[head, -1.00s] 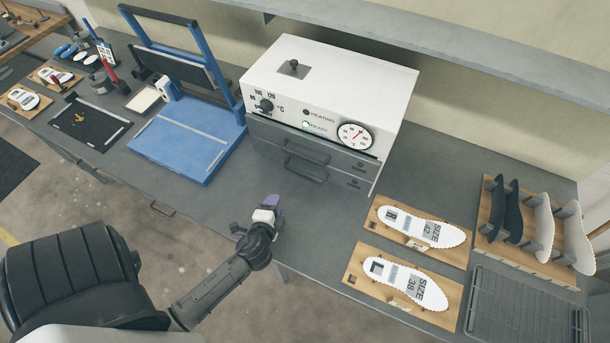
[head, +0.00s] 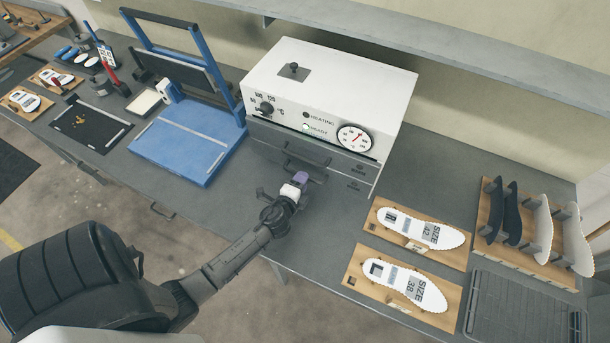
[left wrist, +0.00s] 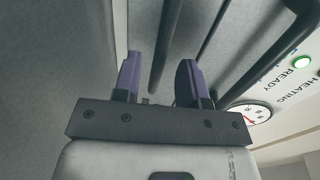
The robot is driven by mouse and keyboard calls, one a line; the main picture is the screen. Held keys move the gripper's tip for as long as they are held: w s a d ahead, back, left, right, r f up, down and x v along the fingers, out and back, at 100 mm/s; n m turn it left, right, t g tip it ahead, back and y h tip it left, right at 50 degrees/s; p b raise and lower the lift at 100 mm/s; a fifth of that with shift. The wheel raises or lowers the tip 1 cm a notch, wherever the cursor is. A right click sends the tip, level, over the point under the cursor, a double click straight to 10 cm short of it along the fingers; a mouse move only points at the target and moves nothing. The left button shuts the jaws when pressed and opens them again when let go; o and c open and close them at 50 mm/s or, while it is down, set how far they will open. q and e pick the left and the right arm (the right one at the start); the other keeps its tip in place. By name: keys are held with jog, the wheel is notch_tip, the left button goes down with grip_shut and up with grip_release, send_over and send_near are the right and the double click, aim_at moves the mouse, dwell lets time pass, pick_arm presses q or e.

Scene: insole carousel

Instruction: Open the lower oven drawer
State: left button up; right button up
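The white oven (head: 335,85) stands at the back of the bench, with two grey drawers under its dial panel. The upper drawer (head: 345,159) and the lower drawer (head: 352,182) both look shut. The upper handle (left wrist: 275,58) lies to the right there. My right gripper is not in view.
A blue press (head: 190,140) stands left of the oven. Two boards with white insoles (head: 420,229) lie to the right, near an insole rack (head: 525,230) and a wire tray (head: 525,305). The bench in front of the oven is otherwise clear.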

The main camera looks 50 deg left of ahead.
pick_arm(q)
jog(key=shift+x, duration=1.55)
grip_shut()
